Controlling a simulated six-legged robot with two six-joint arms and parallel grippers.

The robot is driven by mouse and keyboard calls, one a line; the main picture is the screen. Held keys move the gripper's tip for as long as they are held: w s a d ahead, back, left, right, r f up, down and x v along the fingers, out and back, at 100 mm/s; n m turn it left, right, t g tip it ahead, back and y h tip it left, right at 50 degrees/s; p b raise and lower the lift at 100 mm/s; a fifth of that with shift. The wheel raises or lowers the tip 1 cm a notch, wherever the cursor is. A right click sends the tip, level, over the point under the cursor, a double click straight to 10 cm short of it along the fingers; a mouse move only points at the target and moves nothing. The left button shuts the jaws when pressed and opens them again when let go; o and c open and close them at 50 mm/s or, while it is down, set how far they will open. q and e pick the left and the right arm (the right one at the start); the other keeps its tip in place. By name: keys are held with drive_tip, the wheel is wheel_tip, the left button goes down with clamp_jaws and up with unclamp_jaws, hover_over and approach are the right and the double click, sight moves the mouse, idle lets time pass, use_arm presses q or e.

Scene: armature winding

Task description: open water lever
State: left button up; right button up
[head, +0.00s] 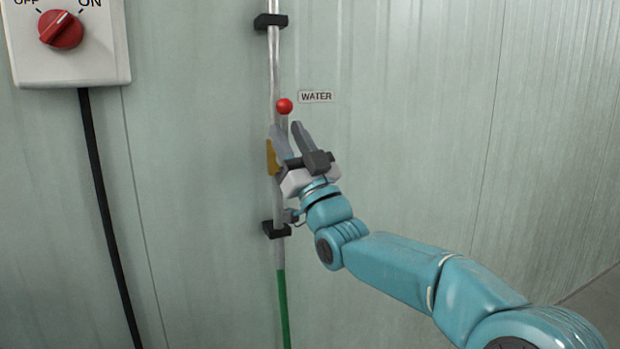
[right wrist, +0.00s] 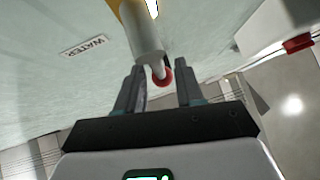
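The water lever ends in a red ball (head: 284,106), just left of the WATER label (head: 315,97) in the head view. The yellow valve body (head: 272,157) sits on the vertical pipe, partly hidden by my right gripper. My right gripper (head: 286,128) is open, its fingers pointing up just below the red ball. In the right wrist view the red ball (right wrist: 165,78) and the grey lever end (right wrist: 146,40) appear between the two open fingers (right wrist: 160,75). I cannot tell whether a finger touches the lever. My left gripper is out of view.
The pipe (head: 275,65) is held to the pale green wall by black brackets (head: 271,21), with a green hose (head: 284,305) below. A switch box (head: 100,68) with a red knob (head: 61,30) and black cable is at upper left. The wall right of the label is clear.

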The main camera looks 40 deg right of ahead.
drive_tip(key=d+b+v, duration=0.1)
drive_tip(key=v, duration=1.3)
drive_tip(key=shift+a+b, duration=0.4)
drive_tip(key=shift+a, duration=0.1)
